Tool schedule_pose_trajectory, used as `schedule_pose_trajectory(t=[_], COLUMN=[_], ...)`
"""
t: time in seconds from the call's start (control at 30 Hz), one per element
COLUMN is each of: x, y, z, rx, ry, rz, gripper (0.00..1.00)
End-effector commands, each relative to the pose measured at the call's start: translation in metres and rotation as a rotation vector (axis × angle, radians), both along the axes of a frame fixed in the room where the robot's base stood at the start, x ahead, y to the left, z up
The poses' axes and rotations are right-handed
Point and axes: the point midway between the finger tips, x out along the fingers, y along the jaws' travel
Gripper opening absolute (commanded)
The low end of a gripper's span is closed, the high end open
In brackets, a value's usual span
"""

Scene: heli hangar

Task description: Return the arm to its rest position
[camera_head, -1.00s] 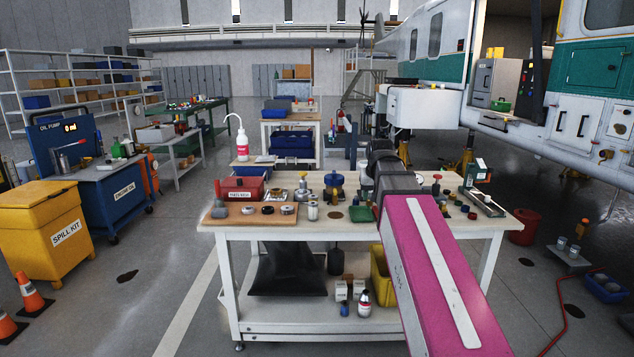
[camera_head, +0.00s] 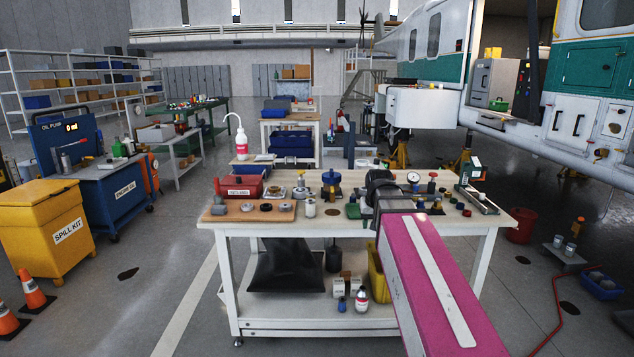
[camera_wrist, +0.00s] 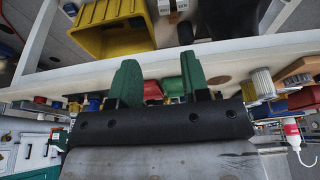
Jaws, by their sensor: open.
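My arm reaches from the lower right of the head view as a pink link (camera_head: 435,275) with a pale stripe, ending in a dark joint (camera_head: 383,188) in front of the workbench top. My gripper is hidden beyond that joint in the head view. In the wrist view, my gripper (camera_wrist: 159,72) shows two green fingers standing well apart, with nothing held between them. The workbench edge (camera_wrist: 70,80) runs behind the fingers, and small bench items show blurred past them. The wrist picture looks upside down.

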Motion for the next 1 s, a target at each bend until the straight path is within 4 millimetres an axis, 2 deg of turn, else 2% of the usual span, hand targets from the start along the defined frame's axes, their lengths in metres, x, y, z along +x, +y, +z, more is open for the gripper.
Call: schedule_pose_trajectory(t=[0.2, 0.6, 0.8, 1.0], x=[-0.028, -0.095, -0.128, -0.143], y=[-0.001, -0.003, -0.004, -0.004], z=[-0.071, -0.188, -0.231, -0.250], rx=[0.000, 0.002, 0.003, 0.004], ry=[0.075, 0.212, 0.267, 0.292], rz=[0.003, 0.008, 0.011, 0.012], gripper=[0.43, 0.43, 0.43, 0.43])
